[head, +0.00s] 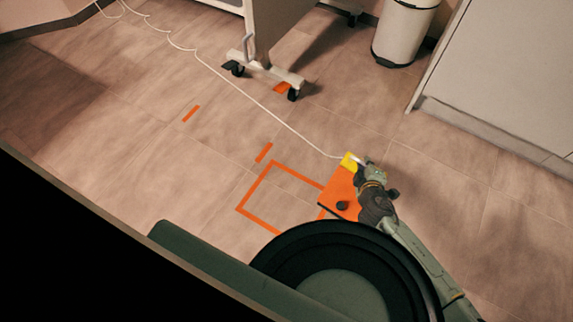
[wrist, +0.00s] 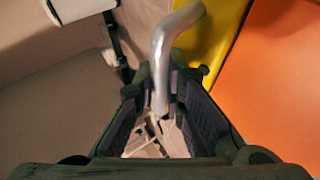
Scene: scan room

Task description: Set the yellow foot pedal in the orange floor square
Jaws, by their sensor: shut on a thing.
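The foot pedal has a yellow part (head: 349,161) and a flat orange part (head: 340,190). In the wrist view its yellow part (wrist: 212,35) and orange face (wrist: 275,80) fill the upper right. My gripper (head: 367,176) is shut on the pedal's bent metal handle (wrist: 162,50), which sits between the fingers (wrist: 160,88). The orange floor square (head: 255,185) is a tape outline on the tiles. The pedal is at its right side and covers part of that edge in the head view. I cannot tell how high the pedal is. My base hides the square's near corner.
A white cable (head: 258,103) runs from the pedal to the back left. A wheeled stand (head: 265,72) is at the back, a white bin (head: 403,32) at back right, and a white cabinet (head: 505,70) at right. Short orange tape marks (head: 191,113) lie left. Floor inside the square looks clear.

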